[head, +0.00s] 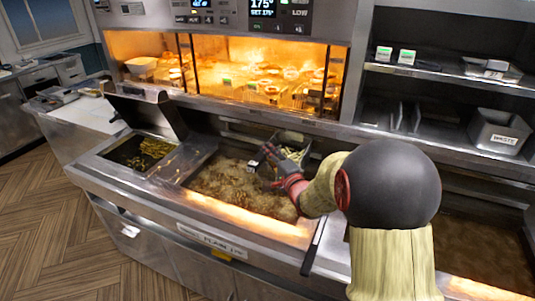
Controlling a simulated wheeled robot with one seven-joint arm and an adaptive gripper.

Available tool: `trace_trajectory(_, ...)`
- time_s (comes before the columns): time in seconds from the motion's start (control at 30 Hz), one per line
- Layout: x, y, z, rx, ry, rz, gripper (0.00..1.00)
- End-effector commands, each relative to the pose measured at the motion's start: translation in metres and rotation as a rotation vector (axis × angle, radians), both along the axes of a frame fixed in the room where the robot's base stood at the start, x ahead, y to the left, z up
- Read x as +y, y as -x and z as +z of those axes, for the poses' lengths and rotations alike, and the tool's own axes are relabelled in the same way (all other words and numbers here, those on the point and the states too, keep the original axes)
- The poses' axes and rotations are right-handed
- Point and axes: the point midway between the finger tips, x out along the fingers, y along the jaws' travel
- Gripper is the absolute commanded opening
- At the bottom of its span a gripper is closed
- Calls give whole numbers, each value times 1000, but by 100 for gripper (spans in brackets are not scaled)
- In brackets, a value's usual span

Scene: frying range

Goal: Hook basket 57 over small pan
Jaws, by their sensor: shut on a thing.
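A dark basket (305,159) holding pale fries is above the back right part of the bubbling oil, with my gripper (270,158) at its left front side. My gripper is shut on what appears to be this basket, though the grip itself is small and partly hidden by the fingers. I cannot read a number on the basket. A small pan (125,150) with dark oil and golden bits is at the left end of the fryer, apart from the basket. The larger pan of foaming oil (230,192) lies between the small pan and my arm.
A raised metal lid or panel (152,108) stands behind the small pan. The lit warming cabinet (225,72) closes off the back. Shelves with a labelled metal bin (498,131) are at right. A dark handle (313,247) crosses the front edge.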

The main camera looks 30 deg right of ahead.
Motion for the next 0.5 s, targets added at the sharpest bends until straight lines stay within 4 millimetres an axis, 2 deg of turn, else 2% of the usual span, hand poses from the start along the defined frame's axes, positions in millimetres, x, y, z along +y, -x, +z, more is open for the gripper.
trace_trajectory(0.2, 0, 0, 1, -1, 0, 0, 0)
trace_trajectory(0.23, 0, 0, 0, -1, 0, 0, 18)
trace_trajectory(0.5, 0, 0, 0, 0, 0, 0, 34)
